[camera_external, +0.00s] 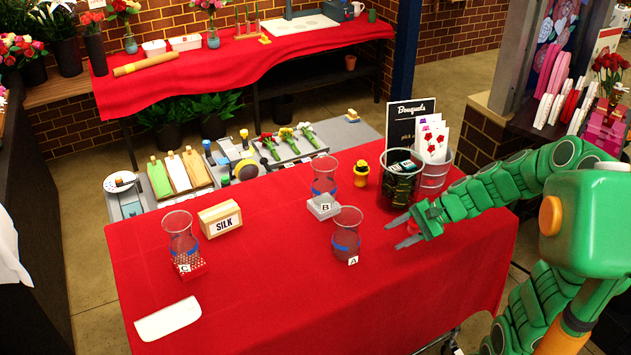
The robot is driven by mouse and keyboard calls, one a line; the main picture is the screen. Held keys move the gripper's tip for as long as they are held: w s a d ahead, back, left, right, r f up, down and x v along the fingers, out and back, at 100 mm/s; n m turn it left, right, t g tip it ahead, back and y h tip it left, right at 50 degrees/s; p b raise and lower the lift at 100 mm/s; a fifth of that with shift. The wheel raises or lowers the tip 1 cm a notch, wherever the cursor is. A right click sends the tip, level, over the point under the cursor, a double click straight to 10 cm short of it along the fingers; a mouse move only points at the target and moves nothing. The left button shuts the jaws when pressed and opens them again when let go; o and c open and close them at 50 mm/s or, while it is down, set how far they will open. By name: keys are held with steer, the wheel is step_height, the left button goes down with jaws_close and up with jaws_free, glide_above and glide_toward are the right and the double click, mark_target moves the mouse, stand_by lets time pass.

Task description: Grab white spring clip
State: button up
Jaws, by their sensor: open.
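I cannot make out a white spring clip anywhere in this view; it may be too small to tell or hidden. My gripper (398,234) is at the right side of the red-covered table (260,310), its two fingers spread apart and pointing left. Nothing shows between the fingers. It is right of the glass vase labelled A (346,235) and in front of a dark mesh container (399,188) that holds small items I cannot identify.
Vase B (324,175) stands on a pale block, and vase C (181,236) on a red patterned block. The table's front middle is clear.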

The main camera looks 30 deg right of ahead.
steer(key=w+d+m+t, duration=0.2)
steer(key=d+m, duration=0.1)
steer(key=d, duration=0.2)
steer(key=w+d+f+m+t+h, duration=0.1)
steer(key=w+d+m+t, duration=0.1)
steer(key=d, duration=0.4)
steer(key=w+d+f+m+t+h, duration=0.1)
steer(key=w+d+m+t, duration=0.1)
steer(key=w+d+m, duration=0.2)
steer(key=shift+w+d+f+m, duration=0.1)
steer(key=shift+d+f+m, duration=0.05)
steer(key=shift+d+m, duration=0.7)
steer(key=d+f+m+t+h, duration=0.1)
steer(key=d+f+m+h, duration=0.1)
steer(key=d, duration=0.4)
steer(key=s+d+f+m+h, duration=0.1)
steer(key=d+f+m, duration=0.1)
steer(key=d+m, duration=0.3)
steer(key=s+d+f+m+t+h, duration=0.1)
steer(key=d+f+m+h, duration=0.1)
steer(key=d, duration=0.5)
steer(key=shift+s+d+f+m+t+h, duration=0.15)
steer(key=shift+f+m, duration=0.15)
steer(key=shift+m, duration=0.15)
steer(key=shift+s+d+f+m+t+h, duration=0.1)
steer(key=shift+f+m+t+h, duration=0.05)
steer(key=shift+f+m, duration=0.2)
steer(key=shift+x, duration=3.85)
steer(key=shift+a, duration=0.15)
steer(key=shift+c, duration=0.3)
